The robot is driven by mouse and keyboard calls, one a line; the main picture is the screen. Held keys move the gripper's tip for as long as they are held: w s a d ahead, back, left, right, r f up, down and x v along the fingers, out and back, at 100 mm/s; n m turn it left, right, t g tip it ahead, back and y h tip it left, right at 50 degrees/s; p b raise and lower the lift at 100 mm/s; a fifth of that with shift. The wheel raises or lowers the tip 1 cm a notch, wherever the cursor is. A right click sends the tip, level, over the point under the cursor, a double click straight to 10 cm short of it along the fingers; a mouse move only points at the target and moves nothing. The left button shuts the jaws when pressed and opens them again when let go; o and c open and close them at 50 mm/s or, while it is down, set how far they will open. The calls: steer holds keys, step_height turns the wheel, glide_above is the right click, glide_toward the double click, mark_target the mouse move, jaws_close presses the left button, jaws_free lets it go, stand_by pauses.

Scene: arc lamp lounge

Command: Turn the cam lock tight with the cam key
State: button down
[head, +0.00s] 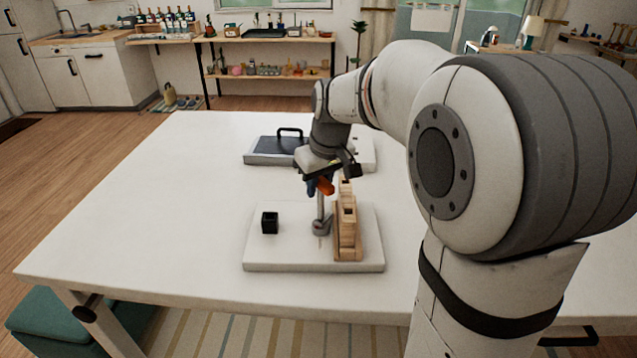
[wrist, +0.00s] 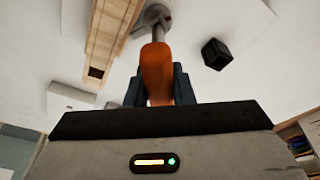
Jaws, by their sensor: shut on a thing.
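My gripper (head: 319,187) is shut on the orange handle of the cam key (wrist: 156,72), with a blue-grey finger on each side. The key's grey shaft points down at a round grey metal piece (head: 321,228), seemingly the cam lock, on the white board (head: 285,252). The shaft's lower end meets this piece in the head view. I cannot tell how deep it sits or how the lock is turned. In the wrist view the round piece shows at the top, beyond the handle, partly hidden by the shaft.
A slotted wooden piece (head: 347,230) stands on the board close to the key's right. A black cube (head: 270,222) sits on the board to the left. A dark-topped tray (head: 268,148) with a black handle lies behind. The white table's left side (head: 150,200) is clear.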

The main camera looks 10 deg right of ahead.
steer(key=shift+m, duration=1)
steer(key=shift+h, duration=0.3)
steer(key=shift+d+m, duration=0.1)
steer(key=shift+m, duration=0.9)
steer(key=shift+d+m+h, duration=0.1)
steer(key=shift+m+h, duration=0.4)
steer(key=shift+m, duration=0.7)
